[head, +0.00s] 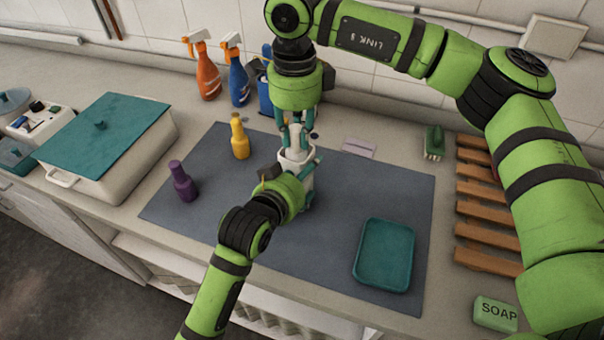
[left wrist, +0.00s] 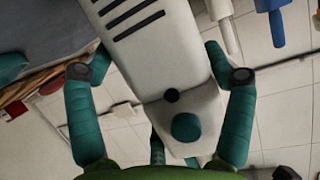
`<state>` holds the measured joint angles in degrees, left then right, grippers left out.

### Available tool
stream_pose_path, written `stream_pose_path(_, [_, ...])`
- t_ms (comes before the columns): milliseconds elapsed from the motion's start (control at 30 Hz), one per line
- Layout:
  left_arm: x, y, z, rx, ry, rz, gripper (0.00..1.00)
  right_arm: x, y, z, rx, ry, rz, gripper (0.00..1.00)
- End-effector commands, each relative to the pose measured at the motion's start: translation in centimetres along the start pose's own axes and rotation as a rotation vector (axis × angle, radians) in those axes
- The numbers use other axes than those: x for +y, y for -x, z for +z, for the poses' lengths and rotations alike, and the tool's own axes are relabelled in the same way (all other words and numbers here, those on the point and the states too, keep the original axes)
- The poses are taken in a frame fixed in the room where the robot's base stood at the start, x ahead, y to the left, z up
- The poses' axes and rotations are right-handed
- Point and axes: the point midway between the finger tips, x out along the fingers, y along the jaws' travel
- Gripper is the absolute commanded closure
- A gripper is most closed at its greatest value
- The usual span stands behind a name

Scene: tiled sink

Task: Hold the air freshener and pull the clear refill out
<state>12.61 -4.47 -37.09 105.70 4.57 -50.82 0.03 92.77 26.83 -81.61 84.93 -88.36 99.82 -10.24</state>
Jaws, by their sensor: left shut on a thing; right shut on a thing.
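The air freshener (head: 296,159) is a white upright body at the back middle of the dark mat. My left gripper (head: 304,172) is shut on its body from the front. The left wrist view shows the white body (left wrist: 150,45), with dark slots and a teal button, between the two teal fingers. My right gripper (head: 297,126) reaches down from above and is shut on the pale refill (head: 295,138) at the top of the air freshener. The fingers partly hide the refill. I cannot tell how much of it is still inside the body.
A yellow bottle (head: 239,138) and purple bottle (head: 183,182) stand left on the grey mat (head: 225,220). A teal tray (head: 384,254) lies at right, beside a wooden rack (head: 485,213). Spray bottles (head: 207,75) stand behind.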

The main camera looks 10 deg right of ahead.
Motion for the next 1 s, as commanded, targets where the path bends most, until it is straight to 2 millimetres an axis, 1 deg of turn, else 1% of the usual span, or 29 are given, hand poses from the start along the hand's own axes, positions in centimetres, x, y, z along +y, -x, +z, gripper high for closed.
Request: stream_pose_path(1000, [0.1,0.0,0.3,-0.006,0.002,0.001,0.51,0.0,4.0,0.0,-0.001,0.0,-0.001,1.0])
